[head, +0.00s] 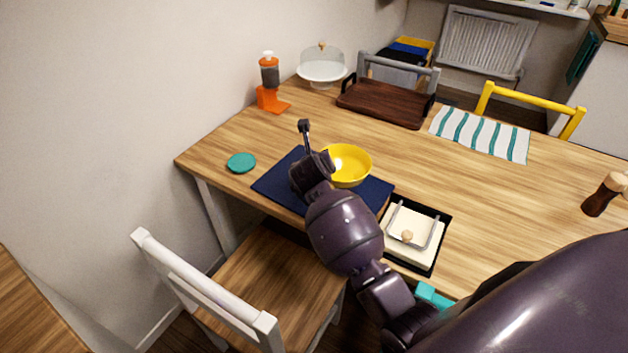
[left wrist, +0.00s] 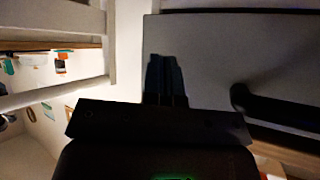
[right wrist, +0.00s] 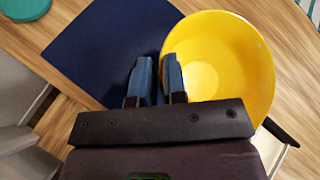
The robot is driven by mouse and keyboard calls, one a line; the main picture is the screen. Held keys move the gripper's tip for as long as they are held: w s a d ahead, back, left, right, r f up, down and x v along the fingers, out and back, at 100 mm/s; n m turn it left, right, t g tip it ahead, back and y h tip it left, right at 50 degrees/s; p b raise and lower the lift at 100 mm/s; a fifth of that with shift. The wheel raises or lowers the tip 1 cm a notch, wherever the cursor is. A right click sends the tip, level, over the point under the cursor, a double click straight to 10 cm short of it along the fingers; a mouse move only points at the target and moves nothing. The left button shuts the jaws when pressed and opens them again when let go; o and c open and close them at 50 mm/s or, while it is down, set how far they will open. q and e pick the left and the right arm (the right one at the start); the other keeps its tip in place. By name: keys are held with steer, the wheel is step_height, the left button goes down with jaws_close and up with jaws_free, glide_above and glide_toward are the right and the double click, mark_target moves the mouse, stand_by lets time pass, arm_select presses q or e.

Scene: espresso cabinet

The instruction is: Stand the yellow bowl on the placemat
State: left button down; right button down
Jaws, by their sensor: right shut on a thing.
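The yellow bowl (head: 349,165) is upright, over the back right part of the dark blue placemat (head: 270,183) in the head view. Whether its base touches the mat or hangs just above it I cannot tell. In the right wrist view the bowl (right wrist: 222,65) overlaps the right side of the placemat (right wrist: 105,45). My right gripper (right wrist: 155,80) is shut on the bowl's near rim, one finger on each side of the wall. In the head view my right arm hides part of the mat. My left gripper (left wrist: 166,75) shows only in the left wrist view, fingers together and empty.
A teal coaster (head: 241,162) lies left of the placemat. A black tray with a cream dish (head: 415,232) stands at its right front. A dark wooden tray (head: 385,102), a striped cloth (head: 480,134) and an orange grinder (head: 270,85) are farther back. A white chair (head: 205,290) stands in front.

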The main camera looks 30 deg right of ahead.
steer(key=shift+f, duration=0.8)
step_height(320, 180, down, 4)
steer(key=shift+r+b, duration=0.1)
steer(key=shift+b, duration=0.45)
steer(key=c, duration=1.6)
jaws_free()
steer(key=shift+f, duration=0.2)
steer(key=o, duration=0.4)
steer(key=shift+o, duration=0.2)
